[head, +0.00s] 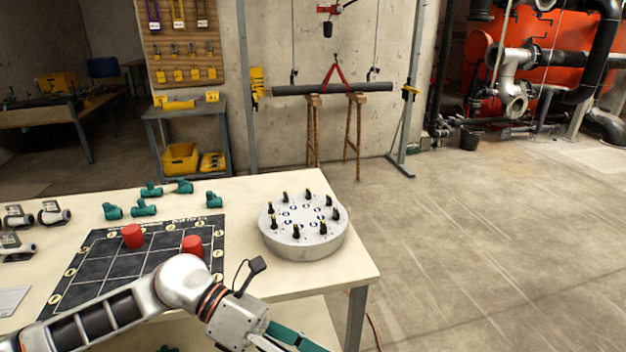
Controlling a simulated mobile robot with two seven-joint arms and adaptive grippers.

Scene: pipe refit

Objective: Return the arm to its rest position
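My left arm comes in from the lower left across the front of the table. My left gripper (268,338) is low in the picture, by the table's front edge, and its fingers are partly cut off by the bottom of the frame. A teal part (292,337) shows at the fingers. I cannot tell whether it is held or is part of the gripper, nor whether the fingers are open or shut. My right gripper is not in view.
The pale table (345,272) holds a dark gridded mat (88,262) with two red cylinders (132,236), a round grey flange (303,240) with upright black studs, and several teal fittings (143,208). Grey valves stand at the left. The floor (480,260) to the right is clear.

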